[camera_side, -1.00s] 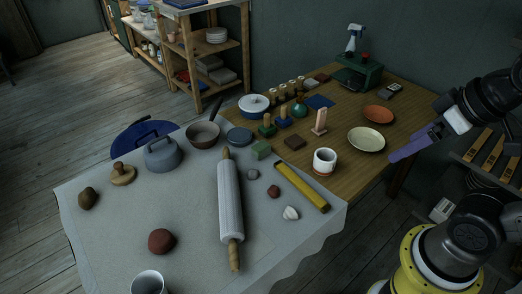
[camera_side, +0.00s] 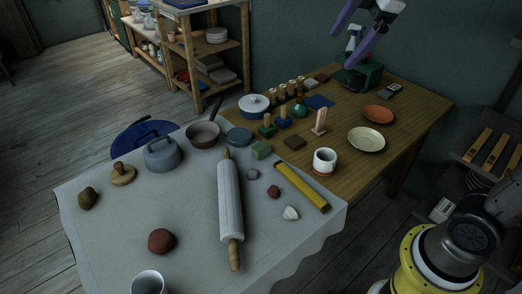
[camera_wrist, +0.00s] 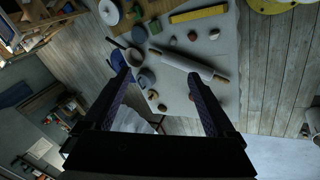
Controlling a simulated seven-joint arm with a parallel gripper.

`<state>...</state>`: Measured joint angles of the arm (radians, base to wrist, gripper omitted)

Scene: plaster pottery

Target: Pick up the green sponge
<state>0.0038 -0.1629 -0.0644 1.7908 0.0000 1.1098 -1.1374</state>
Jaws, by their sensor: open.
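The green sponge (camera_side: 261,149) is a small green block on the grey cloth, near its edge by the wooden table, left of the yellow-topped bar and right of the rolling pin's upper handle. My gripper (camera_side: 343,48) has purple fingers and is high at the top of the side view, far above and behind the sponge. The fingers are spread, with nothing held between them. In the wrist view my gripper (camera_wrist: 158,77) shows both fingers apart over the distant tables.
A rolling pin (camera_side: 230,200), a yellow bar (camera_side: 302,187), a saucepan (camera_side: 203,134) and a brown block (camera_side: 295,142) lie around the sponge. A white cup (camera_side: 324,161) and wooden pegs on blocks stand on the wooden table (camera_side: 405,110).

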